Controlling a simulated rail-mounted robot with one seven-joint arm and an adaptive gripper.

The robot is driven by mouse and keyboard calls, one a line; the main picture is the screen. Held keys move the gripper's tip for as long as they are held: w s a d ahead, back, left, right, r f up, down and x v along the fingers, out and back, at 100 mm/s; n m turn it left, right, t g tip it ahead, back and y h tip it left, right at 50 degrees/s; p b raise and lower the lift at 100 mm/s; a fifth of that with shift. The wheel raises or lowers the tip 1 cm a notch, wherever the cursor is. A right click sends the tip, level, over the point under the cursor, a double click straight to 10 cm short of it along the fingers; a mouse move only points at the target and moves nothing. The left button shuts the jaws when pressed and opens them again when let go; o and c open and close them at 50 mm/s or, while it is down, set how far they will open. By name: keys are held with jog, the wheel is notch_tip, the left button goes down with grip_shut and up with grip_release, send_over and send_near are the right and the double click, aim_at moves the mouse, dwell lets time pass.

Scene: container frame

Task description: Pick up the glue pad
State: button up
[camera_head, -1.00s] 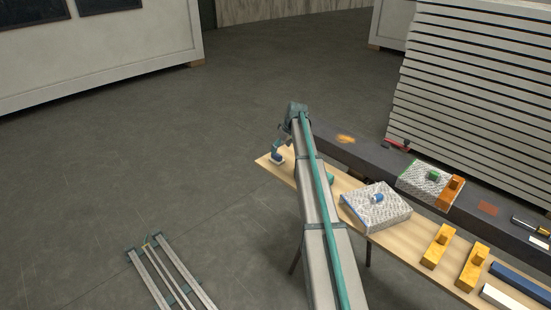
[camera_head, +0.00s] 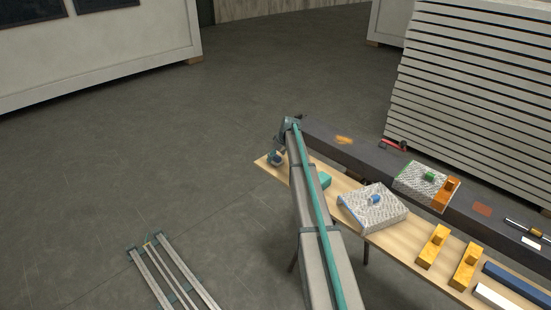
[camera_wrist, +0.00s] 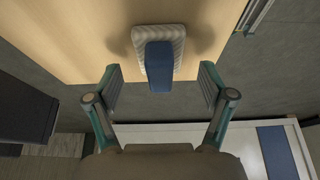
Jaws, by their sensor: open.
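In the wrist view, a small pad with a blue block-like handle (camera_wrist: 159,62) and a pale, ribbed base (camera_wrist: 172,36) sits on the light wooden tabletop near its edge; I take it as the glue pad. My gripper (camera_wrist: 160,88) is open, with one finger on each side of the handle's near end. Gaps show between both fingers and the handle, and nothing is held. In the head view, my gripper (camera_head: 275,158) is small and low over the far left end of the table, and the pad cannot be told apart from it there.
The wooden table (camera_head: 385,240) also bears a patterned block with a blue knob (camera_head: 372,208) and yellow handled blocks (camera_head: 434,246). A teal item (camera_head: 324,180) is partly behind my arm. A dark beam (camera_head: 365,160) runs behind the table.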

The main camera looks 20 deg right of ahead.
jog(key=shift+x, duration=0.75)
jog(key=c, duration=1.2)
jog(key=shift+r, duration=0.1)
jog(key=shift+c, duration=0.3)
jog(key=shift+r+b, duration=0.4)
jog(key=shift+b, duration=0.05)
jog(key=s+r+b, duration=0.5)
jog(key=s+r, duration=0.7)
jog(key=s, duration=0.2)
jog(key=shift+b, duration=0.35)
jog(key=shift+a, duration=0.1)
